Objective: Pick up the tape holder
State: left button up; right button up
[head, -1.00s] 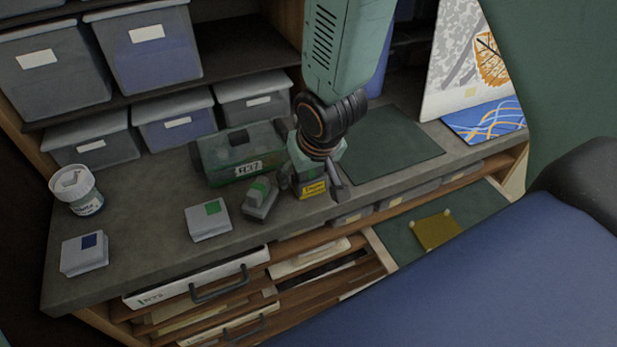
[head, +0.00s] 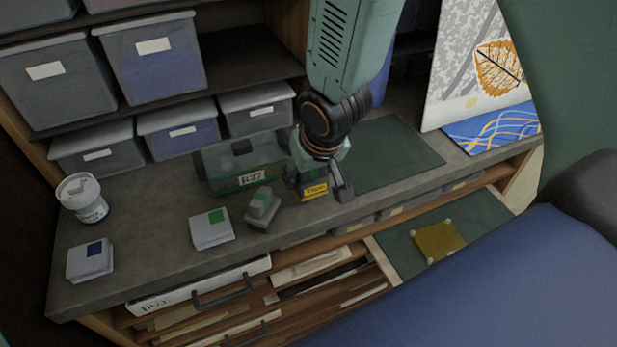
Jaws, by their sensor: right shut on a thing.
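My right gripper (head: 318,182) reaches down to the bench near its front edge. It is shut on a small dark block with a yellow label (head: 314,191), which appears to be the tape holder. The fingers hide its upper part, and it sits on or just above the bench; I cannot tell which. A grey block with a green top (head: 262,208) stands just left of it. My left gripper is not in view.
A clear green case (head: 225,175) stands close behind on the left. A white box with a green square (head: 211,230), one with a blue square (head: 90,262) and a white jar (head: 83,198) stand further left. A green mat (head: 395,155) lies clear to the right.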

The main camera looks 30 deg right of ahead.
notch_tip(320, 180, up, 7)
jog(key=p, duration=0.4)
jog(key=shift+p, duration=0.35)
jog(key=shift+r, duration=0.35)
jog(key=o, duration=0.7)
jog(key=c, duration=0.5)
jog(key=shift+f, duration=0.1)
